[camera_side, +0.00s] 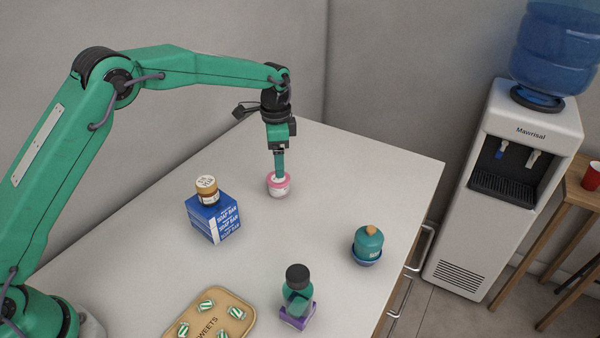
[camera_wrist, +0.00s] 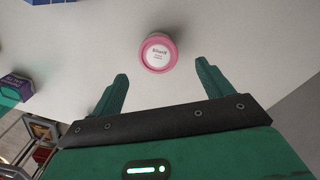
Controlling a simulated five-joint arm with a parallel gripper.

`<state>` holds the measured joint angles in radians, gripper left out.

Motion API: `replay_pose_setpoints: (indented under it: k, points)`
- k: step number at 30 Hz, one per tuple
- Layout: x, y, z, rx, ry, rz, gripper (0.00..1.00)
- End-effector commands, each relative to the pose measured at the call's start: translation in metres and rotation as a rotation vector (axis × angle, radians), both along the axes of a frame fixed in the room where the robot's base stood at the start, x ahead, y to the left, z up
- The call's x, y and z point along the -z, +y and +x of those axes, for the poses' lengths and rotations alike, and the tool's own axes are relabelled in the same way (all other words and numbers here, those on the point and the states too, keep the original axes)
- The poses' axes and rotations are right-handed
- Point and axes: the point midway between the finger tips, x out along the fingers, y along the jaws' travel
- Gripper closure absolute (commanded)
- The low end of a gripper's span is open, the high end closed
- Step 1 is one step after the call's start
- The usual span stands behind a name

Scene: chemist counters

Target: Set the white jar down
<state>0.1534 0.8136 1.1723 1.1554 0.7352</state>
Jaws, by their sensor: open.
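The white jar (camera_side: 279,190), with a pink lid bearing a white label, stands upright on the white counter (camera_side: 330,155) near its back. In the wrist view the jar (camera_wrist: 158,52) shows from above, just beyond and between the two fingertips. My gripper (camera_side: 280,177) points down at the jar in the side view, its finger overlapping the lid there. In the wrist view my gripper (camera_wrist: 162,71) has its fingers spread wide with bare counter between them. I cannot tell from the side view whether a finger touches the jar.
A teal jar (camera_side: 368,243) sits in a blue bowl at the right. A dark-capped bottle (camera_side: 297,281) on a purple box and a sweets tray (camera_side: 240,321) are in front.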

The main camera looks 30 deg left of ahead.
Motion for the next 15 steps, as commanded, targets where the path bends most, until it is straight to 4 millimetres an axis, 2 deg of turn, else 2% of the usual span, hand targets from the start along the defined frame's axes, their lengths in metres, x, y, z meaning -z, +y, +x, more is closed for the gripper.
replay_pose_setpoints:
  k: [7,15]
  points:
    - [-0.022,0.006,-0.009,-0.038,-0.022,-0.004,0.21]
    - [-0.076,0.02,-0.04,-0.143,-0.081,-0.016,0.21]
